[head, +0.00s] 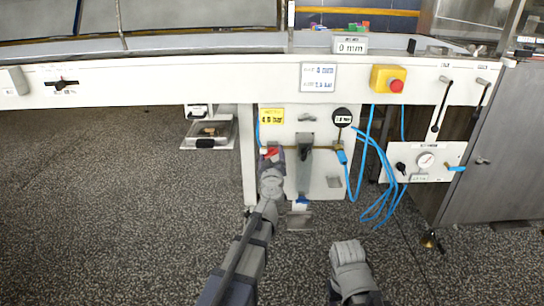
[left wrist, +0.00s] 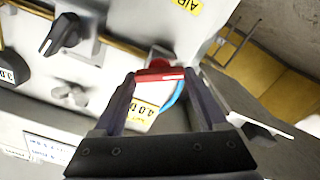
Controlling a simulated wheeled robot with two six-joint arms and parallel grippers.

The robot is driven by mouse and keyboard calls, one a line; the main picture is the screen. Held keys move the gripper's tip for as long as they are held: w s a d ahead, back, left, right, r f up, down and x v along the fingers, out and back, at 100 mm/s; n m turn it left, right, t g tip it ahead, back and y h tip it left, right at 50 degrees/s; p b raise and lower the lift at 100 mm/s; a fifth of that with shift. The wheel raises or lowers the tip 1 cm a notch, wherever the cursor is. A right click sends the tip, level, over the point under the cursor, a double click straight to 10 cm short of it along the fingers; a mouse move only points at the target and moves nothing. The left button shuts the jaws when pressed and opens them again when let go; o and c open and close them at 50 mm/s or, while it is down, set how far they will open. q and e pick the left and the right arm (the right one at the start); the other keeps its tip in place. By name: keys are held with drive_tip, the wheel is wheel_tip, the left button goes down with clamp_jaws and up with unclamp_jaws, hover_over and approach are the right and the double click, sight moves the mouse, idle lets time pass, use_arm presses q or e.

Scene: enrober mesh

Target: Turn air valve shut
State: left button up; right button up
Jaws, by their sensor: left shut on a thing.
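The air valve's red handle (head: 268,151) is on the white air panel (head: 328,182) under the machine's long white beam. My left gripper (head: 271,157) reaches up to it from below and covers part of it. In the left wrist view the red handle (left wrist: 160,75) lies crosswise between the two fingertips of my left gripper (left wrist: 163,80), which is shut on it. The valve's body is mostly hidden. My right arm shows only as a grey link at the bottom of the head view; its gripper is not seen.
A grey regulator (head: 304,165) hangs just right of the valve. Blue hoses (head: 378,190) loop farther right, beside a small gauge panel (head: 398,169). A yellow box with a red button (head: 388,80) is above.

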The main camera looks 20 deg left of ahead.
use_arm(q)
drive_tip(key=n, duration=0.6)
drive_tip(key=shift+f+n, duration=0.1)
drive_tip(key=shift+n, duration=0.2)
drive_tip(key=n, duration=0.5)
drive_tip(key=shift+a+f, duration=0.1)
drive_tip(key=shift+n, duration=0.3)
drive_tip(key=o, duration=1.3)
drive_tip(key=shift+s, duration=0.1)
drive_tip(key=v, duration=0.7)
drive_tip(key=shift+s, duration=0.35)
